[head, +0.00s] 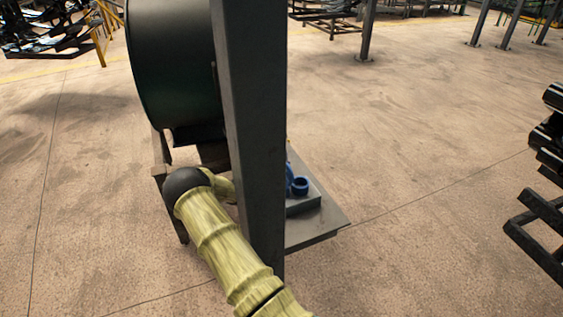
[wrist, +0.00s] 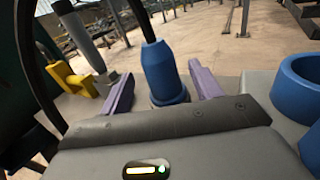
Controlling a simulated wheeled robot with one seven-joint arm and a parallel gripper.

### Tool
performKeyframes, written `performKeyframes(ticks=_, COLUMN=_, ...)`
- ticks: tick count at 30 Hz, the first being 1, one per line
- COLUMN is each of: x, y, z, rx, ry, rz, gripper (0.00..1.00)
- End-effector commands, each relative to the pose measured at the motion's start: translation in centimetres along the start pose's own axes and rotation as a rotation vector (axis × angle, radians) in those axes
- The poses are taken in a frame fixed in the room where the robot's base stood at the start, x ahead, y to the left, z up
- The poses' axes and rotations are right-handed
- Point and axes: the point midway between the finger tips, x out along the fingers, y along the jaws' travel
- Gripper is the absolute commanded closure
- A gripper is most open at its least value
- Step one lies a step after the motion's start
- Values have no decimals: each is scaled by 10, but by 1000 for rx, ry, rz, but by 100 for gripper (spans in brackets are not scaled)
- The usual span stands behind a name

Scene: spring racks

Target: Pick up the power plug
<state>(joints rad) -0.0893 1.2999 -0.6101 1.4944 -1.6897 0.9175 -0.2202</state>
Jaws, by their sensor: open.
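The power plug (wrist: 163,72) looks like a blue connector with a black tip and cable rising from its top. It stands upright on a grey surface in the middle of the wrist view. My gripper (wrist: 163,90) is open, with one purple finger on each side of the plug. Gaps show between the fingers and the plug, and nothing is gripped. The plug's lower end is partly hidden by my gripper's body. In the head view a dark post hides my gripper.
A blue ring-shaped socket (wrist: 305,88) stands to the right, also seen in the head view (head: 300,186). A yellow part (wrist: 68,80) and a grey cylinder (wrist: 82,35) are at left. A dark post (head: 250,120) and large drum (head: 172,65) stand close to my arm.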

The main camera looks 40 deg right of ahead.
Motion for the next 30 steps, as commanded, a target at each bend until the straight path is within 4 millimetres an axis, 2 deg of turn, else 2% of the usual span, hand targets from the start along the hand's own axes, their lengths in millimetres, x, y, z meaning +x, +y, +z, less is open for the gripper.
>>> performKeyframes(ticks=3, x=20, y=-2, z=3, rx=0, ry=0, rz=-3, gripper=36)
performKeyframes(ticks=7, x=33, y=-1, z=2, rx=0, ry=0, rz=0, gripper=36)
performKeyframes(ticks=23, x=34, y=-1, z=1, rx=0, ry=0, rz=0, gripper=36)
performKeyframes(ticks=24, x=34, y=-1, z=1, rx=0, ry=0, rz=0, gripper=38)
performKeyframes(ticks=26, x=34, y=-1, z=1, rx=0, ry=0, rz=0, gripper=50)
performKeyframes(ticks=30, x=34, y=-1, z=1, rx=0, ry=0, rz=0, gripper=77)
